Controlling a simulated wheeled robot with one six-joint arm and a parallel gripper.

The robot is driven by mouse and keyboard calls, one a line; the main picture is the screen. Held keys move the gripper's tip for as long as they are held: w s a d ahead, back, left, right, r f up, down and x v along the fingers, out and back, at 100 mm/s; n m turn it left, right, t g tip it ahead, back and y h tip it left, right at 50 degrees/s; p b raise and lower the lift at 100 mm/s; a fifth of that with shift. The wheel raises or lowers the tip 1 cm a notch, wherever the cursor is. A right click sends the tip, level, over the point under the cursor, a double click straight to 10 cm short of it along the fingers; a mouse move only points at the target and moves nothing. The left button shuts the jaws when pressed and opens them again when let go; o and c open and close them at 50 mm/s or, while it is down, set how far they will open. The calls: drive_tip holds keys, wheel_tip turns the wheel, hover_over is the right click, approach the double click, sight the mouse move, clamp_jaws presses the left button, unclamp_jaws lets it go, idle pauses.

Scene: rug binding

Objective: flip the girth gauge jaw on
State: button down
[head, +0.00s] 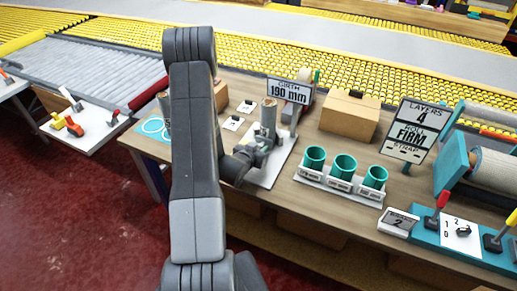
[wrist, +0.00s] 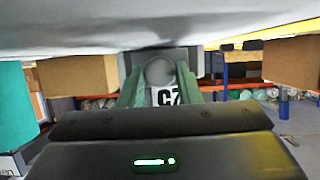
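The girth gauge stands on a pale base plate (head: 272,169) on the bench, under a sign (head: 289,91) reading GIRTH 190 mm. An upright greyish-brown roll (head: 268,117) stands on the plate. My gripper (head: 257,152) is low at the plate's left side, close to the gauge; my forearm stands left of it. In the wrist view, the two green fingers of my gripper (wrist: 160,88) stand apart, with a round grey knob (wrist: 159,72) between their tips. Whether they press on it I cannot tell. The gauge's jaw is not clearly made out.
Several green cups (head: 343,166) stand in a white rack right of the gauge. A cardboard box (head: 350,115) is behind them. A LAYERS 4, ROLL FIRM sign (head: 408,128) and a lever panel (head: 455,240) are farther right. A yellow roller conveyor (head: 340,68) runs behind the bench.

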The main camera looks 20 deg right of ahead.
drive_tip(key=shift+s+a+f, duration=0.1)
drive_tip(key=s+a+b, duration=0.1)
drive_tip(key=a+b, duration=0.1)
drive_tip(key=s+a+b, duration=0.2)
drive_tip(key=shift+s+a+b, duration=0.15)
drive_tip(key=shift+s+b, duration=0.15)
drive_tip(key=shift+b, duration=0.1)
drive_tip(key=shift+s+a, duration=0.15)
drive_tip(key=shift+s, duration=0.1)
drive_tip(key=c, duration=1.1)
unclamp_jaws()
drive_tip(key=shift+a, duration=0.15)
drive_tip(key=b+v, duration=0.1)
drive_tip(key=v, duration=1.3)
drive_tip(key=shift+w+d, duration=0.1)
drive_tip(key=shift+d, duration=0.1)
